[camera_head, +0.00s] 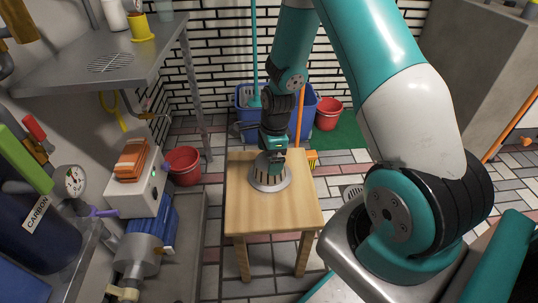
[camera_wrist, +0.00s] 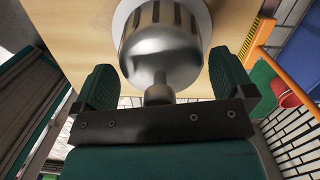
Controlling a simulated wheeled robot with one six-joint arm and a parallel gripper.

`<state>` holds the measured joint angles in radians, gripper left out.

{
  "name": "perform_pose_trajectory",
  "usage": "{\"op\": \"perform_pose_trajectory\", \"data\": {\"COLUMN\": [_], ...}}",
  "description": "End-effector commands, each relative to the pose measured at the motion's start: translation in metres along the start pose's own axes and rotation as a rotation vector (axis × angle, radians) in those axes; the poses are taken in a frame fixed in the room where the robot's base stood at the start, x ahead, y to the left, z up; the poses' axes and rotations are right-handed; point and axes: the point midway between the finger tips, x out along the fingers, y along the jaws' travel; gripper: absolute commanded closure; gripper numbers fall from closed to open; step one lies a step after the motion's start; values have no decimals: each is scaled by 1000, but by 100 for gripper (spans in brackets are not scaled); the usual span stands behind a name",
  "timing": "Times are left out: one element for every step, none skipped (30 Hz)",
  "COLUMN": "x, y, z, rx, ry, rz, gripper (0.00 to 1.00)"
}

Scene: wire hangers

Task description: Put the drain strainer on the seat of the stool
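The drain strainer (camera_head: 268,182) is a metal basket with dark slots and a wide pale rim. It sits rim down on the seat of the wooden stool (camera_head: 245,212), toward the far half. In the wrist view its rounded silver body (camera_wrist: 160,48) and a short knob point toward my gripper. My gripper (camera_head: 270,165) is directly above and around the strainer. The head view partly hides the strainer behind the gripper.
A red bucket (camera_head: 182,165) stands left of the stool, and a blue mop bucket (camera_head: 246,98) and another red bucket (camera_head: 328,114) behind it. The near seat is clear.

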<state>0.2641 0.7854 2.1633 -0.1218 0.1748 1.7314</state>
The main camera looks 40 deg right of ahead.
Motion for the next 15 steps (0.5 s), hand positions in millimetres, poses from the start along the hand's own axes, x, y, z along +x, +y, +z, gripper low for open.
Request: {"op": "perform_pose_trajectory", "data": {"x": [0,0,0,0,0,-1,-2,-4,-7,-11,-16,-23,-29,-36,-45], "y": [0,0,0,0,0,0,0,0,0,-1,-1,-1,-1,-1,-1], "z": [0,0,0,0,0,0,0,1,1,1,1,1,1,1,1], "rx": [0,0,0,0,0,0,0,0,0,0,0,0,0,-1,-1], "ry": [0,0,0,0,0,0,0,0,0,-1,-1,-1,-1,-1,-1], "rz": [0,0,0,0,0,0,-1,-1,-2,-3,-3,-3,-3,-5,-4], "gripper": [0,0,0,0,0,0,0,0,0,0,0,0,0,0,0]}}
